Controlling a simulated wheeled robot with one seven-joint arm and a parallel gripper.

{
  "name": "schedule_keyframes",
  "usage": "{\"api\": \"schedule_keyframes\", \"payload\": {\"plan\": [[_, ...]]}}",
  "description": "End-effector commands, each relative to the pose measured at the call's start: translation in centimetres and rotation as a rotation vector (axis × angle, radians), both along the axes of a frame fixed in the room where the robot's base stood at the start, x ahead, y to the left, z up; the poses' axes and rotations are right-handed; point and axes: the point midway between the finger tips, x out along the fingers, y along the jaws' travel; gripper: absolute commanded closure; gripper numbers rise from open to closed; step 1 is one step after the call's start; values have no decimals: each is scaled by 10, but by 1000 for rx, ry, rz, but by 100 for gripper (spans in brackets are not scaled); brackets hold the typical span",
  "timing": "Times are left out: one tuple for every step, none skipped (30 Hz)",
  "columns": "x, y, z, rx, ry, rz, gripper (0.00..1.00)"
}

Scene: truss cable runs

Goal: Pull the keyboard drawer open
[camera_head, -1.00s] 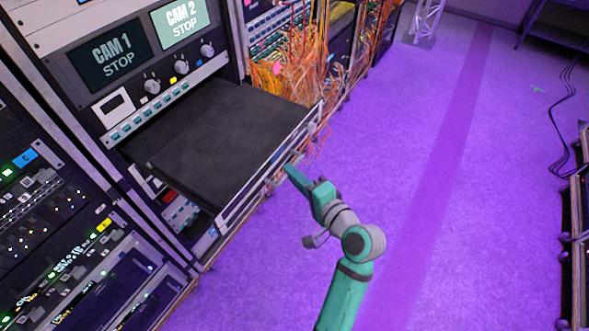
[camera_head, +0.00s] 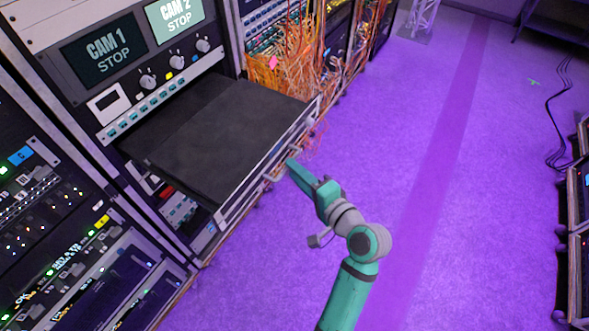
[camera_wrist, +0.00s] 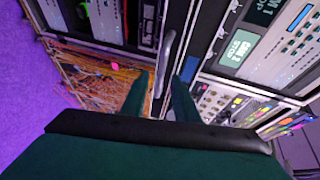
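The keyboard drawer (camera_head: 215,140) is a dark flat tray jutting well out of the rack below the CAM 1 and CAM 2 screens. Its pale front edge (camera_head: 240,200) faces the aisle and carries a bar handle (camera_head: 268,178). My gripper (camera_head: 291,165) is at the middle of that front edge, close to the handle. In the wrist view the grey handle (camera_wrist: 168,52) runs up from between my two fingertips (camera_wrist: 163,78). The fingers are apart, with gaps beside the bar. I cannot tell whether either finger touches it.
Orange cables (camera_head: 290,58) hang from the rack just beyond the drawer. Another rack of lit equipment (camera_head: 60,240) stands at the left. The purple floor (camera_head: 420,150) right of the drawer is open. Dark equipment (camera_head: 578,230) stands at the right edge, with black cables (camera_head: 556,120) on the floor behind.

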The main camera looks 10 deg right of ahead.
Motion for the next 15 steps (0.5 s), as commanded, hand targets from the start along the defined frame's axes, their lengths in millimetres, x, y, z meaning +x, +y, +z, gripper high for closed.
{"api": "schedule_keyframes", "payload": {"plan": [[-8,-5,2,-1,-1,-4,72],[-13,-7,2,-1,1,-4,72],[-20,-11,4,-1,0,-5,72],[-25,-14,5,-1,0,-5,72],[-30,-16,5,-2,1,-5,72],[-37,-20,7,-1,0,-5,72],[-42,-22,8,-1,0,-5,72],[-47,-25,9,-2,0,-5,72],[-53,-28,10,-1,0,-5,72],[-57,-30,11,-2,1,-5,72],[-61,-32,12,-2,1,-5,72],[-66,-35,13,-1,0,-6,72],[-69,-36,13,-1,0,-6,72],[-71,-37,14,-1,0,-5,72],[-75,-39,15,-1,0,-4,72]]}}
